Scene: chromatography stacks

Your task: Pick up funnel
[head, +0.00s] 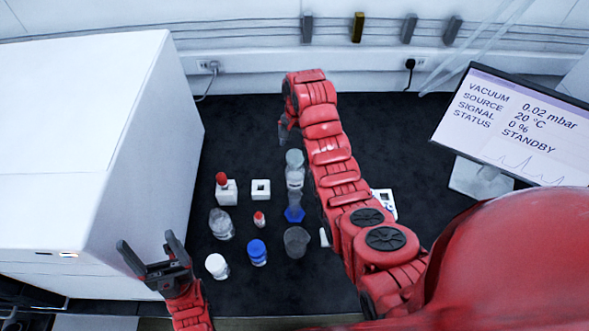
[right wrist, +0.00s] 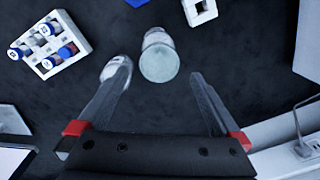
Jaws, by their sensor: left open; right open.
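A clear glass piece with a round, pale grey-green top (head: 294,158), which looks like the funnel, stands on the dark bench. In the right wrist view its round top (right wrist: 158,63) lies between the open fingers of my right gripper (right wrist: 160,72), with gaps at both sides. I cannot tell the height gap. In the head view my right gripper (head: 284,131) is just beyond the piece, largely hidden by its own arm. My left gripper (head: 147,243) is open and empty at the bench's left front.
Nearby stand a blue-based glass piece (head: 294,213), a dark beaker (head: 297,241), a white block (head: 260,188) and several bottles. A pale glassy item (right wrist: 115,68) is by one right finger. A vial rack (right wrist: 48,45) is farther off. A white instrument (head: 80,150) bounds the left, a monitor (head: 515,125) the right.

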